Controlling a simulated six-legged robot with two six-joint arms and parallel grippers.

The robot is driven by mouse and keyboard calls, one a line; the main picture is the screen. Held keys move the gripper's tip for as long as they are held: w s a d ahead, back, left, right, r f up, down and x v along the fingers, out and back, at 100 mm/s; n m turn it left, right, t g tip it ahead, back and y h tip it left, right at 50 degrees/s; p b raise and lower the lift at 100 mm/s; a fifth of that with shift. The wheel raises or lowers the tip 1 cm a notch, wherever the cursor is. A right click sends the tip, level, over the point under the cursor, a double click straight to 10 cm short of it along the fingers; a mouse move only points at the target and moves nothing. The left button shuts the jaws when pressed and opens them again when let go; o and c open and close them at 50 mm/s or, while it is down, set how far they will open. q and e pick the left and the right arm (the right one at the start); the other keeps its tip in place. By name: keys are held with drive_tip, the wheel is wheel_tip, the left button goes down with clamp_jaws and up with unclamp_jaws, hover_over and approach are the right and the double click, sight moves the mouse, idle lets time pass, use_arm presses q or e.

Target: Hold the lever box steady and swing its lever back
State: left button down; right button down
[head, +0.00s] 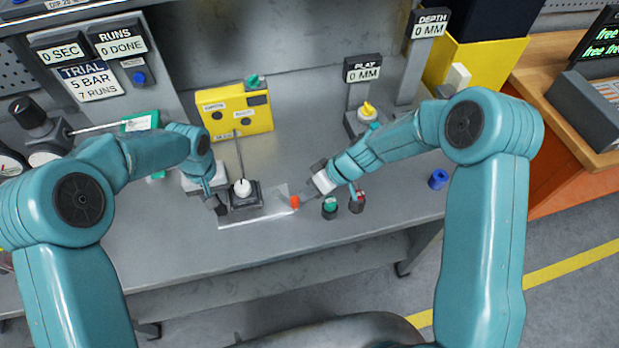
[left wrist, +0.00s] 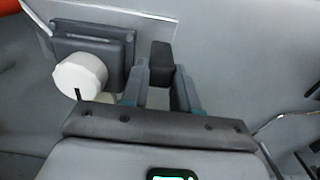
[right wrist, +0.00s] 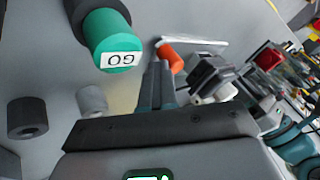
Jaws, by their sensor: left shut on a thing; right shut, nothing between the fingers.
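The lever box (head: 246,201) is a small dark block with a white round knob (head: 242,187) on it, on the bench. An orange cylinder (head: 294,202) shows to its right; I cannot tell whether it is the lever's end. My left gripper (head: 219,206) is at the box's left side. In the left wrist view its fingers (left wrist: 162,88) are shut on a dark upright tab (left wrist: 162,58) beside the box (left wrist: 118,45). My right gripper (head: 306,196) is shut and empty beside the orange cylinder, which also shows just beyond its fingertips in the right wrist view (right wrist: 170,57).
A green-topped GO piece (head: 330,206) and a red-topped piece (head: 357,202) stand just right of my right gripper. A blue ring (head: 438,180) lies farther right. A yellow box (head: 234,112) stands behind the lever box. The bench front is clear.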

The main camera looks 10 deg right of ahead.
use_arm(q)
drive_tip(key=shift+s+f, duration=0.15)
drive_tip(key=shift+f, duration=0.1)
use_arm(e)
drive_tip(key=shift+s+a+f, duration=0.1)
drive_tip(key=shift+s+a, duration=1.1)
drive_tip(key=shift+s, duration=0.1)
drive_tip(key=shift+s+a, duration=0.45)
drive_tip(key=shift+a, duration=0.4)
drive_tip(key=d, duration=0.1)
drive_tip(key=s+d, duration=0.1)
drive_tip(key=d, duration=0.1)
drive_tip(key=shift+d, duration=0.3)
drive_tip(key=s+d+r, duration=0.4)
drive_tip(key=s+r, duration=0.1)
drive_tip(key=r, duration=0.3)
